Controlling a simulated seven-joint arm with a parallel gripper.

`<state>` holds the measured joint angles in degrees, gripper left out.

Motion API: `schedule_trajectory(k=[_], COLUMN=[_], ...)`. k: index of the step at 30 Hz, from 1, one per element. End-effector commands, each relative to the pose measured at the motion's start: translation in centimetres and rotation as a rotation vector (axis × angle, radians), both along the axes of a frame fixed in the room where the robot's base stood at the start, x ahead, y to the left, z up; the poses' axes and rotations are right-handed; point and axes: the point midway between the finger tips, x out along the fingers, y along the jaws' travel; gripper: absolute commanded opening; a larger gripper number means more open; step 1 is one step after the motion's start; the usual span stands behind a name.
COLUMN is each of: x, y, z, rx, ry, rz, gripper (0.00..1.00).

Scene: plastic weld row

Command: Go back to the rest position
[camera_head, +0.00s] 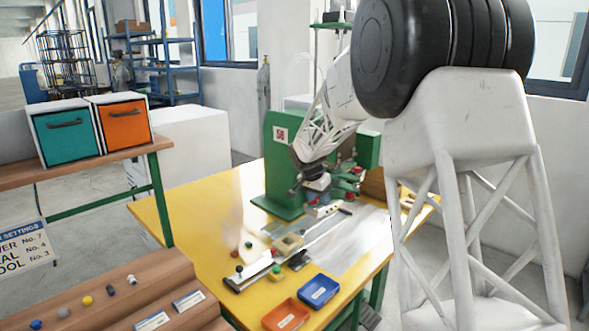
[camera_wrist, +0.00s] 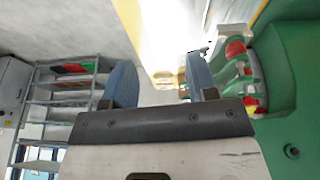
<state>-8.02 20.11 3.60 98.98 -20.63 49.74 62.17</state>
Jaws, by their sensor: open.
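My gripper (camera_head: 317,192) is at the end of my white arm, over the yellow table and in front of the green machine (camera_head: 283,150). In the wrist view my gripper (camera_wrist: 161,75) shows two blue fingers spread wide apart, with nothing held between them. A cream block and a bright surface show beyond the fingers. The green machine (camera_wrist: 285,140) fills the right side of the wrist view, close beside the gripper. In the head view the fingertips are small and partly merge with the machine parts.
Red-tipped machine parts (camera_head: 352,172) stand just right of my gripper. A shelf holds teal (camera_head: 66,133) and orange (camera_head: 126,122) bins.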

Motion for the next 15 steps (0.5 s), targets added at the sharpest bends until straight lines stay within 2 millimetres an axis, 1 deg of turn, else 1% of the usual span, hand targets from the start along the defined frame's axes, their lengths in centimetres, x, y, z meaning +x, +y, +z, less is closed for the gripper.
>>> schedule_trajectory(k=[5,14,15], x=[-2.9,-9.7,-10.7], y=[-0.9,-2.7,-2.9], z=[2.2,5.9,6.3], rx=[0.004,0.016,0.017], ry=[0.007,0.027,0.03], rz=[0.033,0.113,0.124], gripper=[0.53,0.53,0.53])
